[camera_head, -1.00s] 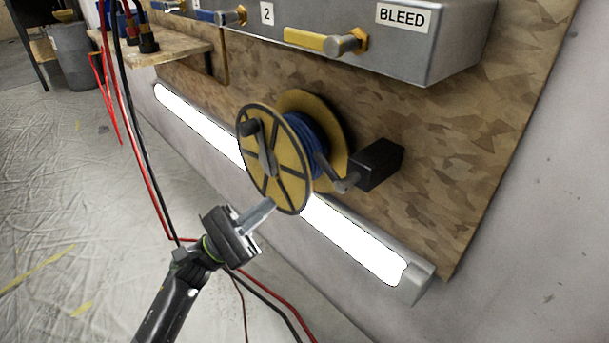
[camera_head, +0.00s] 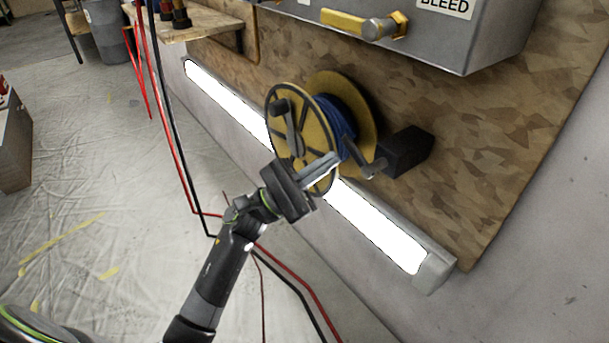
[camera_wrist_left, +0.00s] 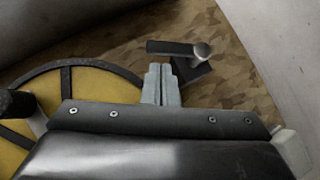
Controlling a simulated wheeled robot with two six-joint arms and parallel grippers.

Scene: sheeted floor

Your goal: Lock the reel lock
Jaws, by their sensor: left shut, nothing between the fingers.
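The yellow reel (camera_head: 335,110) with blue hose wound on it is mounted on the wooden board. Its front flange has a crank with a dark knob (camera_head: 281,105). The reel lock, a grey lever (camera_head: 374,168) on a black block (camera_head: 405,151), sits to the right of the reel. My left gripper (camera_head: 330,165) is shut and empty, in front of the lower right of the front flange, pointing toward the lever. In the left wrist view the shut fingers (camera_wrist_left: 160,84) point at the lever (camera_wrist_left: 180,48), apart from it in the picture. My right gripper is not in view.
A grey box (camera_head: 440,35) with a yellow valve handle (camera_head: 362,25) is above the reel. A bright light strip (camera_head: 375,225) runs along the wall below. Red and black hoses (camera_head: 180,180) hang at the left. The sheeted floor (camera_head: 110,190) is mostly clear.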

